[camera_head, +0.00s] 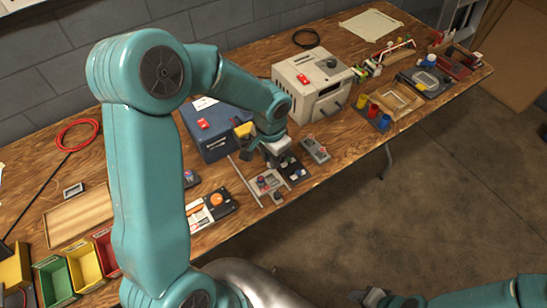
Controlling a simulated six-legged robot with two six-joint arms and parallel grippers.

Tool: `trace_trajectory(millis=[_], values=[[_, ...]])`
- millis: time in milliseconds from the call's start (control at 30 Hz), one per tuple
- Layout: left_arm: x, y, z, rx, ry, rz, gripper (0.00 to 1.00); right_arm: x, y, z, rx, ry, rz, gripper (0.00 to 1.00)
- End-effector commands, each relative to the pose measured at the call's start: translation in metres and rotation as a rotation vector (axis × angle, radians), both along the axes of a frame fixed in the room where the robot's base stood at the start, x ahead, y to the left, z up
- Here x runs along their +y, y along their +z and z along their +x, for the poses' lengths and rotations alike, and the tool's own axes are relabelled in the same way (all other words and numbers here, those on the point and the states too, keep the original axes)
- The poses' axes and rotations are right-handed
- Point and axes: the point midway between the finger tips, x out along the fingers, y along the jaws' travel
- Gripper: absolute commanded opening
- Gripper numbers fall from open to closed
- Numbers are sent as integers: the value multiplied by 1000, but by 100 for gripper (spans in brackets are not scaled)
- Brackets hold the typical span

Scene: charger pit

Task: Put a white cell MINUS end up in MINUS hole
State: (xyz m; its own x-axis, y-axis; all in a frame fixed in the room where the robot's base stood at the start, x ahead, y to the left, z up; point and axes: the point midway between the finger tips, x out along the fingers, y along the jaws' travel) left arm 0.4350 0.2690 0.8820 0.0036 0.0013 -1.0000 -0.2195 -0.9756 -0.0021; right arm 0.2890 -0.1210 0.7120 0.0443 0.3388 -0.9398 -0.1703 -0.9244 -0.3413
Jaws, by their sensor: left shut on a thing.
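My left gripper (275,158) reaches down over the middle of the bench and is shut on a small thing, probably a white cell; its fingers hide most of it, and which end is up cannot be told. Right beside and below the gripper is a dark tray (293,175) with several small pale and greenish pieces. A grey block with a reddish part (267,183) is just left of this tray. The holes and their MINUS marks are too small to make out. My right gripper (372,298) is low at the bottom edge, away from the bench; its jaws are unclear.
A blue box (215,145) and a large cream machine (312,80) stand behind the gripper. A grey handheld device (315,150) lies to the right, cups (373,112) farther right. Coloured bins (83,268) and a wooden tray (78,216) are at left. My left arm hides part of the bench.

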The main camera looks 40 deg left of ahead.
Motion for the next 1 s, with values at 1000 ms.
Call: trace_trajectory(millis=[1000], values=[[-2, -65, -1, 2, 3, -1, 0, 0, -44, 0, 0, 0, 0, 43]])
